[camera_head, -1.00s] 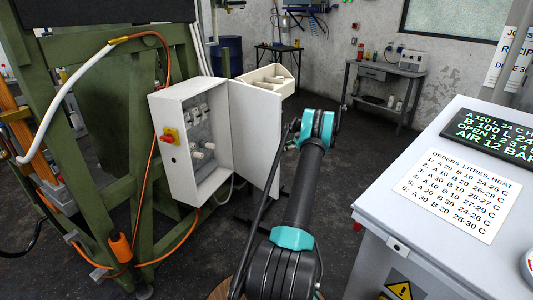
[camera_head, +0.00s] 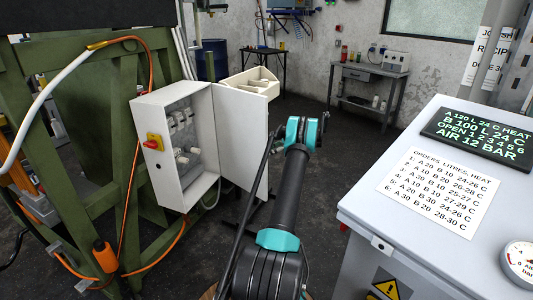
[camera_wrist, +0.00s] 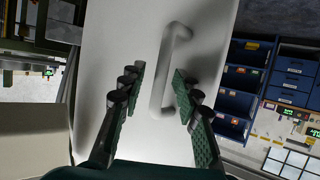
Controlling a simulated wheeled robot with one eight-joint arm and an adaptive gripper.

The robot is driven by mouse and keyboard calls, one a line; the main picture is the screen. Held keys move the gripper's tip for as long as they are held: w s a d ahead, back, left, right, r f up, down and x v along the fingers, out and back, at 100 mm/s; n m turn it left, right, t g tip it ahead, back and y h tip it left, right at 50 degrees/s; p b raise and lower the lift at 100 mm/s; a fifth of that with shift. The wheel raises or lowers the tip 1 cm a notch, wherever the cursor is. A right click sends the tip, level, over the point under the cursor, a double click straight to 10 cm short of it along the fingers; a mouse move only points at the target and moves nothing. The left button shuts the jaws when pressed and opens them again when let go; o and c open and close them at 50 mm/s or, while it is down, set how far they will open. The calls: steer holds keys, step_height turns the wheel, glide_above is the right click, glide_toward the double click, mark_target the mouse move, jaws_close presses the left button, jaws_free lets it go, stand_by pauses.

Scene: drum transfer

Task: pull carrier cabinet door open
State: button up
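In the head view a white cabinet (camera_head: 178,146) hangs by the green frame with its door (camera_head: 240,140) swung open to the right. Pale fittings show inside, and a red and yellow switch is on its side. My arm reaches toward the door, but my gripper is not visible there. In the wrist view a white panel (camera_wrist: 110,45) with a pale bar handle (camera_wrist: 168,72) fills the middle. My gripper (camera_wrist: 159,82) is open, one finger on each side of the handle, with gaps showing. I cannot tell whether the handle lies fully between the fingertips.
A grey console (camera_head: 360,212) with an order sheet and a dark display stands close on the right. A green frame (camera_head: 75,120) with orange hoses stands left. A cream divided tray (camera_head: 252,82) is behind the door. Blue bins (camera_wrist: 240,75) show in the wrist view.

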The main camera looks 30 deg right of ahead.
steer(key=v, duration=1.2)
steer(key=shift+c, duration=0.2)
